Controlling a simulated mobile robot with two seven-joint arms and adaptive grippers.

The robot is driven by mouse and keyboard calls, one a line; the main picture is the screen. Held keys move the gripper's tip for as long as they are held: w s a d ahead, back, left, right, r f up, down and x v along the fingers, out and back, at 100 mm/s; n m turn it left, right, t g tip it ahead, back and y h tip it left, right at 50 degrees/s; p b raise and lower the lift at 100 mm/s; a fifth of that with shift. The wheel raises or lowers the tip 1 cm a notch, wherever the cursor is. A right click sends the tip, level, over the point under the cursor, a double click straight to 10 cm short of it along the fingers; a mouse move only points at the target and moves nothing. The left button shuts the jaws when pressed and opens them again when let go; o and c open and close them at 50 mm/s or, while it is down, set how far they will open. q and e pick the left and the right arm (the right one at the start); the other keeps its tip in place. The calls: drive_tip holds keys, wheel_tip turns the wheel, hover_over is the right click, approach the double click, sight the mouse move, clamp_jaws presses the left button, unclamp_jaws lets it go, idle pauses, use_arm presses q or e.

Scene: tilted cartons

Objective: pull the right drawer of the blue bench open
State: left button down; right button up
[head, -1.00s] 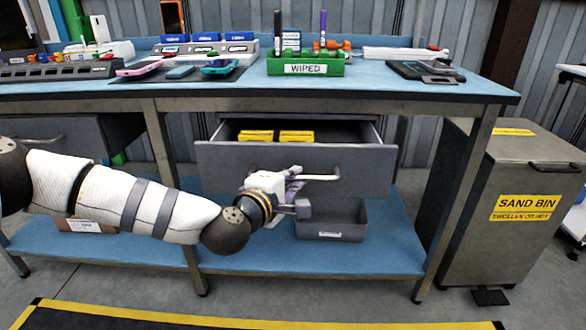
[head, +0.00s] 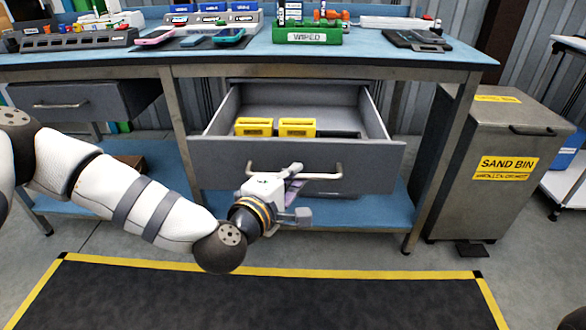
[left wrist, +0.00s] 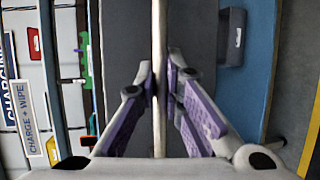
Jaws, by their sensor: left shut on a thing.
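The right drawer (head: 230,158) of the blue bench (head: 140,52) stands well out from the frame, with its inside in view. Yellow items (head: 297,127) and a dark item lie in it. My left gripper (head: 292,180) is at the bar handle (head: 325,175) on the drawer front. In the left wrist view the purple-padded fingers (left wrist: 160,85) are shut on the handle bar (left wrist: 160,125), one on each side. My right gripper is not in view.
The left drawer (head: 80,108) looks shut. A grey sand bin (head: 490,165) stands right of the bench. A green WIPED block (head: 308,36), phones and charging racks stand on the bench top. A yellow-edged black mat (head: 270,300) lies on the floor in front.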

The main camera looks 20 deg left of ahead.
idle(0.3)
use_arm(q)
drive_tip(key=c, duration=1.7)
unclamp_jaws()
drive_tip(key=shift+s, duration=0.15)
drive_tip(key=v, duration=0.7)
drive_tip(key=shift+s, duration=0.15)
